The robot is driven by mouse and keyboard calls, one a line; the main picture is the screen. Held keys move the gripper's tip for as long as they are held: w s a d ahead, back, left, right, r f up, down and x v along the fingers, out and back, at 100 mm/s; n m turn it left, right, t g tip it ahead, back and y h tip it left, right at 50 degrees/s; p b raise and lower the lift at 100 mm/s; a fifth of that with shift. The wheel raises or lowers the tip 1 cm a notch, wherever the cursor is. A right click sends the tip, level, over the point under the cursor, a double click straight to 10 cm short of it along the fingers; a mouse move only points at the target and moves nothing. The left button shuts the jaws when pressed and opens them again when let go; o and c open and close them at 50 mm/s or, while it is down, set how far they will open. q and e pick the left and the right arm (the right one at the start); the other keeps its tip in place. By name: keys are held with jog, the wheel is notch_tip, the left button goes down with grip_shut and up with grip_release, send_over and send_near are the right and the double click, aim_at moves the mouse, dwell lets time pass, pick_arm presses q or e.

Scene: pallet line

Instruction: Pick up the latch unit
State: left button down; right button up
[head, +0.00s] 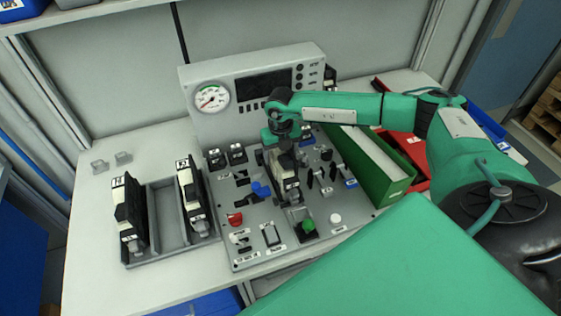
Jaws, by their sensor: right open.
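My right gripper (287,158) points down over the middle of the grey control panel (255,235). It is open, with its fingers at the top of a black-and-white latch unit (290,188) standing on the panel. I cannot tell whether the fingers touch it; my wrist hides part of its far end. Two similar black-and-white units stand in a grey tray (168,212) on the left, one at the left side (129,218) and one at the right side (190,197). The middle of the tray is empty. My left gripper is not in view.
A dial gauge (211,97) and dark screen are on the panel's upright back. Around the unit are a blue knob (260,189), a red knob (235,219), a green knob (308,226) and several switches. A green box (382,190) stands close on the right. The left table is mostly clear.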

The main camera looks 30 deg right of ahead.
jog(key=shift+f+p, duration=0.4)
jog(key=shift+f, duration=0.95)
jog(key=shift+w, duration=0.1)
jog(key=c, duration=1.3)
jog(key=shift+r, duration=0.2)
notch_tip(320, 180, up, 20)
jog(key=b, duration=0.6)
jog(key=shift+b, duration=0.3)
jog(key=shift+f, duration=0.2)
